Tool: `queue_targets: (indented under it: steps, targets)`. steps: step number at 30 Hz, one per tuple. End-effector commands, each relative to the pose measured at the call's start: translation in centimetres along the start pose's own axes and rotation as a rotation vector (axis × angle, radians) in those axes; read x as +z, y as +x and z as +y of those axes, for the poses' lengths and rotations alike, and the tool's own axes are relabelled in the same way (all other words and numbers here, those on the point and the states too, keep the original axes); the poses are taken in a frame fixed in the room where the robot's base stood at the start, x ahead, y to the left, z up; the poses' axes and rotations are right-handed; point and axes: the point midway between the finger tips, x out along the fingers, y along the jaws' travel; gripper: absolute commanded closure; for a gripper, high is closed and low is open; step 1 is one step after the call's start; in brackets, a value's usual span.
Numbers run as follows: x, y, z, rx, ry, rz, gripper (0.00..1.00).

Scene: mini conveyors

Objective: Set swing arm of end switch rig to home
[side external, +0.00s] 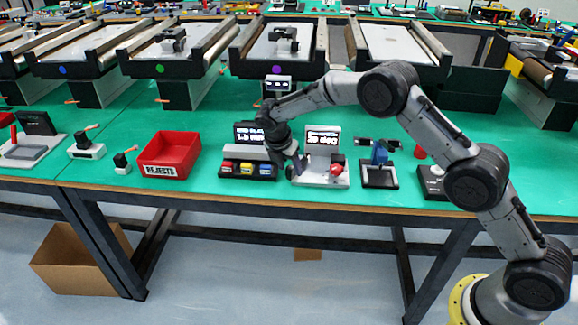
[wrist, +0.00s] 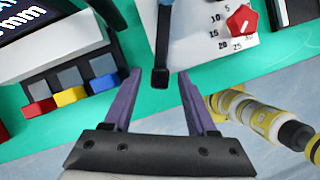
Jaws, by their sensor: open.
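A white unit (side external: 322,178) with a lit screen (side external: 322,138), reading roughly "20 deg", and a red knob (side external: 336,169) stands near the table's front edge. In the wrist view its white plate (wrist: 200,45) carries the red knob (wrist: 241,20) beside printed numbers. A black bar (wrist: 161,60) with a blue upper part hangs over the plate's left side; it looks like the swing arm. My gripper (side external: 297,164) is low at the unit's left side. In the wrist view, its purple fingers (wrist: 160,74) are open, one on each side of the bar. Contact cannot be told.
A black key unit (side external: 247,170) with red, yellow and blue keys (wrist: 72,96) is close on the left. A black-based unit with a blue post (side external: 379,153) stands to the right. The red rejects bin (side external: 168,155) is farther left. Conveyors (side external: 278,50) line the back.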

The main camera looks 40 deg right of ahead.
Motion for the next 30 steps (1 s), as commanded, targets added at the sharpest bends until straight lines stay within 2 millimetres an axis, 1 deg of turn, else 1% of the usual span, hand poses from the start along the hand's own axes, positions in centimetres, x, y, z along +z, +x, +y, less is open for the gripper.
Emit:
queue_targets:
  steps: [2, 3, 5, 6, 8, 12, 30]
  targets:
    - [0.0, 0.0, -0.01, 0.0, 0.0, 0.0, 0.43]
    - [0.0, -0.01, -0.01, 0.0, 0.0, 0.0, 0.46]
    - [0.0, -0.01, -0.01, 0.0, 0.0, 0.0, 0.57]
    - [0.0, -0.02, -0.01, 0.0, 0.0, 0.0, 0.64]
    - [0.0, -0.03, 0.0, 0.0, 0.0, 0.0, 0.75]
    - [0.0, -0.04, 0.0, 0.0, 0.0, 0.0, 1.0]
    - [0.0, -0.09, 0.02, 0.0, 0.0, 0.0, 1.0]
